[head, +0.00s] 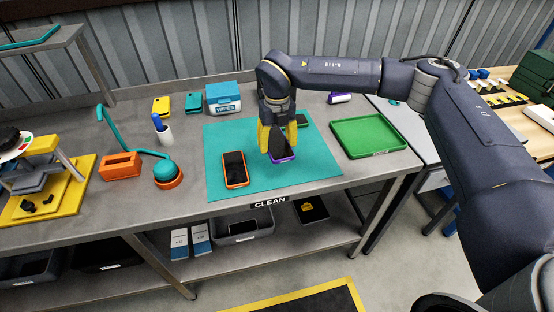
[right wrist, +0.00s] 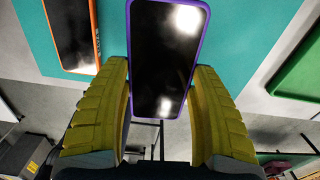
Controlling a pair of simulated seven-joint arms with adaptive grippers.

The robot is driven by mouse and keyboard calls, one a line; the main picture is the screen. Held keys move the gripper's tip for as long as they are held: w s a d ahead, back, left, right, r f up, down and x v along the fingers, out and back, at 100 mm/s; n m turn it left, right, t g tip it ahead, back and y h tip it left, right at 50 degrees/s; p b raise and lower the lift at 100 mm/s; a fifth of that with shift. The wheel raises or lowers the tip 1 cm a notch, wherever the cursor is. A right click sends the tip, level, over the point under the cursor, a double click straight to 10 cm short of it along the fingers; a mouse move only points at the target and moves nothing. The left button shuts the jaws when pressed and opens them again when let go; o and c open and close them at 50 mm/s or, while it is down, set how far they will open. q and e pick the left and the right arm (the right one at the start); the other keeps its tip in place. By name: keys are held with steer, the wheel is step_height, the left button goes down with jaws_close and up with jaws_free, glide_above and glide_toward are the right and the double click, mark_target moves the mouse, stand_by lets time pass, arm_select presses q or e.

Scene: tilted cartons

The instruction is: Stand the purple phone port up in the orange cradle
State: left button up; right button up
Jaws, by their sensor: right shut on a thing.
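The purple phone (head: 283,157) has a black screen and a purple rim. My right gripper (head: 277,150) is shut on it over the teal mat. In the right wrist view the purple phone (right wrist: 167,60) sits between the two yellow fingers (right wrist: 163,110), which grip its side edges. It looks tilted in the head view; whether its lower end touches the mat I cannot tell. The orange cradle (head: 121,166) is a small block at the left of the bench, well left of my right gripper, and looks empty. My left gripper is not in view.
An orange-rimmed phone (head: 234,168) lies on the teal mat (head: 222,137), left of the gripper. A dark phone with a green edge (head: 302,120) lies behind. A green tray (head: 368,136) is right.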

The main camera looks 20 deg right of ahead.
steer(key=shift+f, duration=3.8)
steer(key=shift+f, duration=0.15)
steer(key=o, duration=1)
